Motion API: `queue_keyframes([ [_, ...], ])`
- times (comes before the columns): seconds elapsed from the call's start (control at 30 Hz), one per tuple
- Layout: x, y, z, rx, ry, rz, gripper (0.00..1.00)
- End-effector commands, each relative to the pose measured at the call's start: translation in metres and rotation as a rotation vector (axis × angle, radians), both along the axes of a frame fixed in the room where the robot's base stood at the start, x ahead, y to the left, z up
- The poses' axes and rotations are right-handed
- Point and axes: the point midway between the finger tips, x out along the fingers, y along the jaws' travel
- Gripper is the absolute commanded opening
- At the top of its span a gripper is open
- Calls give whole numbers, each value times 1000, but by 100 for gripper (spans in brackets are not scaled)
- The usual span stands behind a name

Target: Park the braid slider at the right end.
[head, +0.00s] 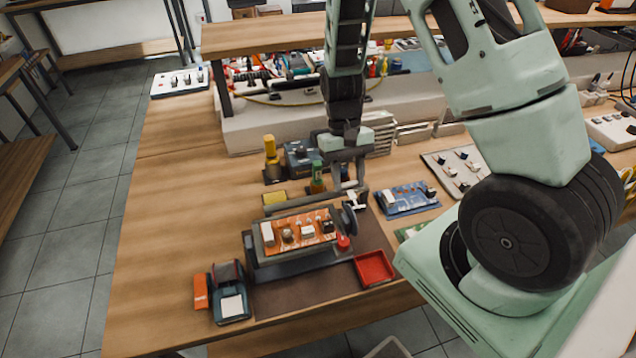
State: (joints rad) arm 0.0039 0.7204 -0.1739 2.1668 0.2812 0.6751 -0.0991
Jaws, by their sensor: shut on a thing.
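A grey board holder (262,262) stands on a dark mat on the bench, with an orange circuit board (288,246) in it. A grey rail (295,205) runs along behind the board. A small pale piece, apparently the braid slider (356,201), is near the rail's right end, above the round black knob. My gripper (350,188) points down there and appears shut on this piece. The fingertips are small and partly hidden, so the exact contact is unclear.
A red tray (374,268) lies right of the holder, and a blue board (407,198) beyond it. A yellow-topped bottle (270,152) and a green-topped bottle (317,176) stand behind. A small teal device (230,300) is at front left. The left bench is clear.

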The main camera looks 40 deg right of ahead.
Motion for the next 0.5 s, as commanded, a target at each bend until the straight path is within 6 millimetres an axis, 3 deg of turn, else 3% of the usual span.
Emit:
queue_keyframes([
  [0.2,-8,-29,1,-1,-4,-1,0],
  [0.5,-10,-38,1,-2,-5,1,0],
])
